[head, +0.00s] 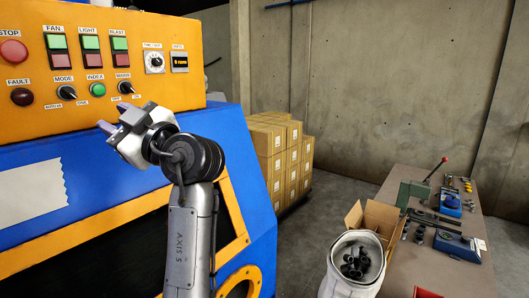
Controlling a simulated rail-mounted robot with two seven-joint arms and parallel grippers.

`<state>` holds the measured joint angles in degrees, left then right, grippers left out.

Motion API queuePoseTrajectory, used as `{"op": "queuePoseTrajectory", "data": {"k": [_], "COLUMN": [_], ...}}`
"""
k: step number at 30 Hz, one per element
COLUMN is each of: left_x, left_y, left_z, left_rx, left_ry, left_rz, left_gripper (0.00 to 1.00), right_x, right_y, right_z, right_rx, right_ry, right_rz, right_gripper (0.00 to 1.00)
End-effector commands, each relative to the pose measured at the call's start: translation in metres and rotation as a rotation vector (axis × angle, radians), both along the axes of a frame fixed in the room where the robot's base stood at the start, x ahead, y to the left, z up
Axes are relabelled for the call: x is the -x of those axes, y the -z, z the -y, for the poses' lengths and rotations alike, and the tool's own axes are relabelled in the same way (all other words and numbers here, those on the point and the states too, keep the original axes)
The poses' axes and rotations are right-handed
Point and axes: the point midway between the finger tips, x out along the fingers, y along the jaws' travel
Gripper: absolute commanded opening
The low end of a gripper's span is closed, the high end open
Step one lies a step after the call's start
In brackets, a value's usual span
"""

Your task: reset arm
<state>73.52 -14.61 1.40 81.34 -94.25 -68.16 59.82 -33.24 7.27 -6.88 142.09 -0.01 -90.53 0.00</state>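My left gripper (111,115) is in front of the orange control panel (205,60), just below its row of knobs. Its dark fingertips point up and left toward the panel and look apart, with nothing seen between them. I cannot tell whether they touch the machine. My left arm (190,240) comes up from the bottom of the head view. My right gripper is not in view. The panel has a red stop button (13,51), green and red fan, light and blast buttons, a dark fault lamp (22,97) and several black and green knobs.
The blue machine body (130,165) lies below the panel. Stacked cardboard boxes (293,165) stand behind it. At right, a bench (440,265) holds tools and blue vises, beside an open carton (372,217) and a white bin (345,285) with dark parts. Floor shows between boxes and bench.

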Motion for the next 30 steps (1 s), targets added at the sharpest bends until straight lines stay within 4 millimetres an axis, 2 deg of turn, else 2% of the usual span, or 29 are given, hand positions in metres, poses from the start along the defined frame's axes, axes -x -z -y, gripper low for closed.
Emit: {"op": "queuePoseTrajectory", "data": {"k": [4, 8, 16, 19, 20, 23, 26, 30], "left_x": [-0.010, -0.009, 0.021, 0.029, 0.031, 0.036, 0.042, 0.056], "left_y": [0.015, 0.021, 0.005, 0.018, 0.025, 0.063, 0.109, 0.184], "left_z": [0.000, 0.004, 0.027, 0.035, 0.038, 0.048, 0.057, 0.067], "left_rx": [0.017, 0.059, -0.030, -0.096, -0.117, -0.186, -0.231, -0.253], "left_ry": [0.021, 0.184, 0.563, 0.680, 0.715, 0.833, 0.935, 1.063], "left_rz": [-0.243, -0.395, -0.472, -0.498, -0.508, -0.558, -0.612, -0.693], "left_gripper": [0.35, 0.35, 0.35, 0.35, 0.35, 0.35, 0.35, 0.35], "right_x": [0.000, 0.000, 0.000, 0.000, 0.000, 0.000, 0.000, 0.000], "right_y": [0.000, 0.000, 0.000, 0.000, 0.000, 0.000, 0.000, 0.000], "right_z": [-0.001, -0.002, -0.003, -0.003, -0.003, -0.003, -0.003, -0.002], "right_rx": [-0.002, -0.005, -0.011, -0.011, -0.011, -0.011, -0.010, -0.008], "right_ry": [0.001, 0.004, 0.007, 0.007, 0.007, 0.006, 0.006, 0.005], "right_rz": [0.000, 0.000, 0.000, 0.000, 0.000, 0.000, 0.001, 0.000], "right_gripper": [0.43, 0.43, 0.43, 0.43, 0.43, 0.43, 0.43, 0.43]}}
